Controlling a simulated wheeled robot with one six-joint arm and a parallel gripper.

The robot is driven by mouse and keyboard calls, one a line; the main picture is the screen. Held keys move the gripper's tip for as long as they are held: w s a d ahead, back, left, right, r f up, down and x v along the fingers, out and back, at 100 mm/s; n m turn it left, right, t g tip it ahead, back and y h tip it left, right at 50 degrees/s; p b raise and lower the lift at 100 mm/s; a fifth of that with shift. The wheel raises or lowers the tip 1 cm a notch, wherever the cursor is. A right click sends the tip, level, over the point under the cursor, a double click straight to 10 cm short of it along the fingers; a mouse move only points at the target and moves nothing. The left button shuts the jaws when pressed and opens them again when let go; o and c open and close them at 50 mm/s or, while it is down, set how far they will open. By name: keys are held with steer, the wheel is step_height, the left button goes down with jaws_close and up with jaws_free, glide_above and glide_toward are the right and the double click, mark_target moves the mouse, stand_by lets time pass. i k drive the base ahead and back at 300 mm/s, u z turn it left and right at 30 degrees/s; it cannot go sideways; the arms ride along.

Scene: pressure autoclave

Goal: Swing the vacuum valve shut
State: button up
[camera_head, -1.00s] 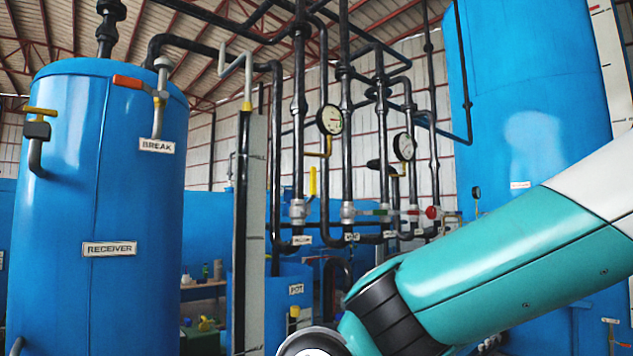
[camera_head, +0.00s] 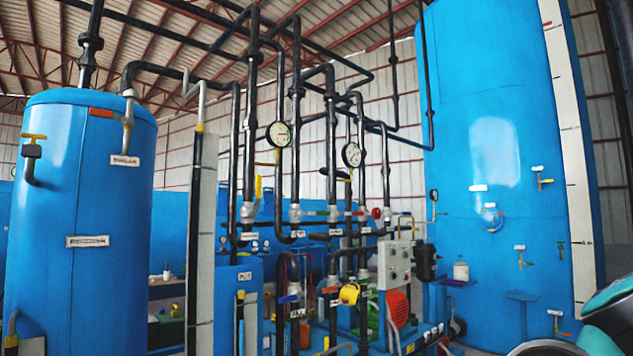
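A row of valves sits on the dark vertical pipes in the middle of the view. The leftmost has a yellow lever (camera_head: 258,187) standing upright along its pipe, with a small label (camera_head: 249,236) below. The label is too small to read, so I cannot tell for sure which is the vacuum valve. To its right is a valve with a green lever (camera_head: 318,213) lying level, and a red knob (camera_head: 376,213) further on. Only a part of my arm shows in the lower right corner. My gripper is out of view.
A blue receiver tank (camera_head: 82,205) stands at left, a larger blue tank (camera_head: 500,130) at right. Two gauges, left (camera_head: 279,134) and right (camera_head: 351,155), hang among the pipes. A grey control box (camera_head: 396,264) and red motor part (camera_head: 397,308) stand low in front.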

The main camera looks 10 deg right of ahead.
mark_target(258, 177)
steer(key=u, duration=0.55)
steer(key=i, duration=0.35)
steer(key=u, duration=0.7)
steer(key=i, duration=1.3)
steer(key=z, duration=0.55)
